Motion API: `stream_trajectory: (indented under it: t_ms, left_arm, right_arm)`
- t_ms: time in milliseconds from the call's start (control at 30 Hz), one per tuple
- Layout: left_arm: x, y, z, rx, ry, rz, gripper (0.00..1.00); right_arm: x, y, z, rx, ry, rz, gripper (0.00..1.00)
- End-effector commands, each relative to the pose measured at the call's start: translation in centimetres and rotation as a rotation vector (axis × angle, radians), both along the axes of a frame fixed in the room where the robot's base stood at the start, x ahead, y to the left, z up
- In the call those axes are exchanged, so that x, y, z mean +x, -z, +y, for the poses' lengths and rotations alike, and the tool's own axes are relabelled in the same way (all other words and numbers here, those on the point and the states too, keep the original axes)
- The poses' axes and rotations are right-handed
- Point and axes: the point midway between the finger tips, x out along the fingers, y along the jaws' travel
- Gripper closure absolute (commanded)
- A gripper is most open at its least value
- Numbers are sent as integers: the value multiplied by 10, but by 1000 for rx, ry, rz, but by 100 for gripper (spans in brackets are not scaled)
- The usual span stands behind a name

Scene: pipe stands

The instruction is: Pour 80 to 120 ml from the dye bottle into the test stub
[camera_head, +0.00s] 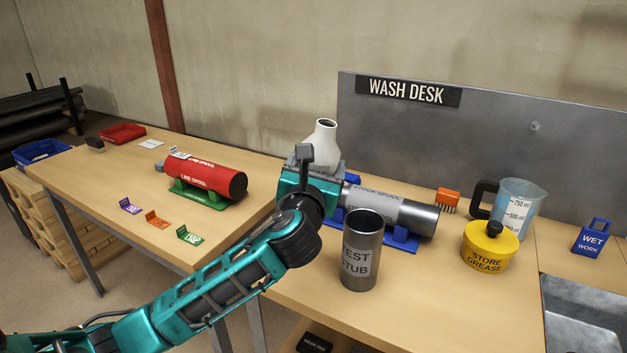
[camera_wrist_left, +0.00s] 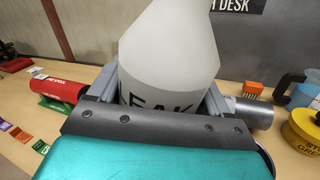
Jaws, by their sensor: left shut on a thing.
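The white dye bottle (camera_head: 322,135) has a narrow neck and stands about upright in my left gripper (camera_head: 310,165), above the desk. In the left wrist view the bottle (camera_wrist_left: 168,50) sits between the two grey fingers, with part of a label reading "EAK" showing. My left gripper is shut on it. The test stub (camera_head: 360,255) is a grey metal cylinder, upright and open at the top, nearer the front of the desk, to the right of and below the bottle. Its inner bottom is hidden. My right gripper is not in view.
A grey stock spool (camera_head: 405,213) lies on a blue cradle behind the stub. A yellow store grease pot (camera_head: 488,250), a measuring jug (camera_head: 517,207) and an orange brush (camera_head: 447,197) stand to the right. A red line spool (camera_head: 205,177) lies at left. Desk around the stub's front is clear.

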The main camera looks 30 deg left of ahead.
Motion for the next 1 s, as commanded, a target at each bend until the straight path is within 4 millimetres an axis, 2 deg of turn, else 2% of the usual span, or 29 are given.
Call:
stream_trajectory:
  t_ms: [33, 267, 333, 567, 1000]
  left_arm:
    - [0, -11, -1, -21, 1, -9, 67]
    - [0, -43, -5, -113, 0, -11, 67]
    - [1, -37, -11, -219, 1, -11, 67]
    - [0, -37, -10, -223, -1, -12, 67]
    - [-2, -65, 30, -218, -3, -15, 67]
  right_arm:
    - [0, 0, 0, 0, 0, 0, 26]
    - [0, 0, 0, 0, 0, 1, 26]
    - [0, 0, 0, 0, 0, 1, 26]
    - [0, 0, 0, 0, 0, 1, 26]
    - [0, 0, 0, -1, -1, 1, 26]
